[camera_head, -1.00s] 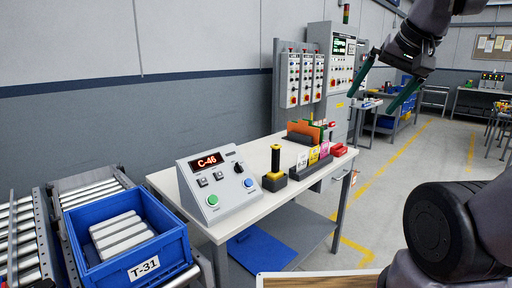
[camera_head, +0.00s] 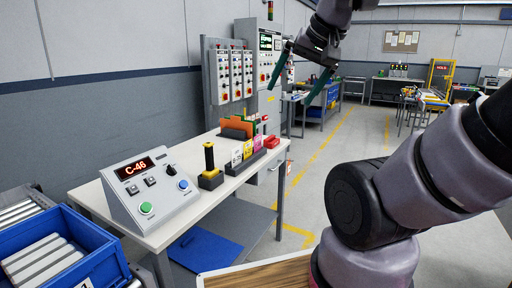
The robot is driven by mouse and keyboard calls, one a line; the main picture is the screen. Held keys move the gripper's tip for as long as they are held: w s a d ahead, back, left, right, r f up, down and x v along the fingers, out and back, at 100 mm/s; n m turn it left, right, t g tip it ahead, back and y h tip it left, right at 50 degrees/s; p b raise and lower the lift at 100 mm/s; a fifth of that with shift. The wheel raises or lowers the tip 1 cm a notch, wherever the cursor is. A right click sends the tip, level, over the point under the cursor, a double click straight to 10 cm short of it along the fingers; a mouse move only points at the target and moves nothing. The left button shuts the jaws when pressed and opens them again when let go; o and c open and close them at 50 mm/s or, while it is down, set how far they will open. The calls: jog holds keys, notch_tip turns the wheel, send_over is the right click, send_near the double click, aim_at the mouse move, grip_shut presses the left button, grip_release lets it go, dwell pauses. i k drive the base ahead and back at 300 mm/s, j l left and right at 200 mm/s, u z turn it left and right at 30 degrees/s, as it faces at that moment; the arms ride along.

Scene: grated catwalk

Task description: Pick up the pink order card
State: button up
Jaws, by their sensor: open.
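The pink order card (camera_head: 257,143) stands upright in a dark card holder (camera_head: 236,171) on the white table, to the right of a white card (camera_head: 236,157) and a yellow card (camera_head: 247,150). My gripper (camera_head: 303,95) is open and empty, in the upper middle of the view. It is up in the air, above and to the right of the cards, well apart from them. The lower part of the pink card is hidden in the holder.
A blue bin (camera_head: 60,255) is at lower left. The floor at right is open.

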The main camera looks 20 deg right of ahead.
aim_at(257, 140)
jog(key=u, duration=0.95)
jog(key=i+l+u, duration=0.25)
jog(key=i+l, duration=0.25)
jog(key=l, duration=0.2)
jog(key=i+l+u, duration=0.15)
jog(key=l, duration=0.25)
jog(key=i+l+u, duration=0.15)
jog(key=l, duration=0.25)
jog(key=i, duration=0.1)
